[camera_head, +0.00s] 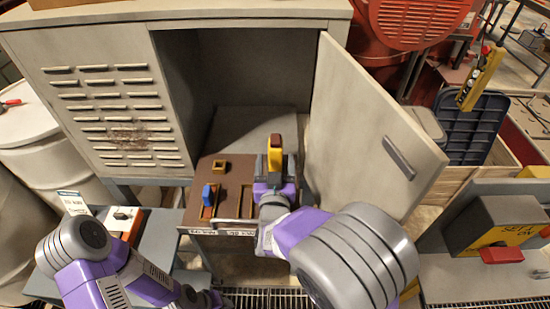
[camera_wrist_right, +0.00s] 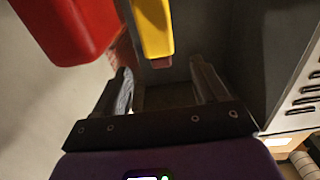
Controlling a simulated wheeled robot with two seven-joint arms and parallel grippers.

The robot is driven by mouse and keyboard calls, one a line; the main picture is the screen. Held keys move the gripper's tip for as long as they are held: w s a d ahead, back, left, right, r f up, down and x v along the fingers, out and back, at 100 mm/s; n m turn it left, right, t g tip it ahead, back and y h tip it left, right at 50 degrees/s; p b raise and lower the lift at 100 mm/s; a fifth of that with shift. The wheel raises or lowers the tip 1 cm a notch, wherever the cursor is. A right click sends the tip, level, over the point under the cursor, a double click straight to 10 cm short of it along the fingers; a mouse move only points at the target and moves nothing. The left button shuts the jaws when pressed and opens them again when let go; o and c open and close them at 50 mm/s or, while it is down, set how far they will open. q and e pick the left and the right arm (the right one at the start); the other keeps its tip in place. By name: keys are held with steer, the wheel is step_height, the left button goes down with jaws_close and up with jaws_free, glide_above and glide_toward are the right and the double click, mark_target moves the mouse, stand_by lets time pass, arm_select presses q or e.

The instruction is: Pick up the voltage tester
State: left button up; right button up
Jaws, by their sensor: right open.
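A yellow upright tool with a dark red lower part, apparently the voltage tester (camera_head: 276,152), stands at the right of the brown holder board (camera_head: 232,185) in front of the cabinet opening. My right gripper (camera_head: 274,168) is open at this tool. In the right wrist view the yellow tool (camera_wrist_right: 153,28) shows ahead of and between the two apart fingers of my right gripper (camera_wrist_right: 160,70); whether they touch it I cannot tell. My left gripper (camera_head: 208,298) is at the bottom edge, dark and partly hidden, its jaws unclear.
The open cabinet door (camera_head: 375,135) stands close right of my right arm. A large red object (camera_wrist_right: 72,25) fills the wrist view's upper left. A switch box (camera_head: 500,222) is at right.

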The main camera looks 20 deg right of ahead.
mark_target(275, 154)
steer(key=shift+w+d+f, duration=0.1)
steer(key=shift+w+f, duration=0.4)
steer(key=shift+f, duration=0.2)
steer(key=shift+b+x, duration=0.4)
steer(key=shift+x, duration=3)
steer(key=shift+c, duration=0.3)
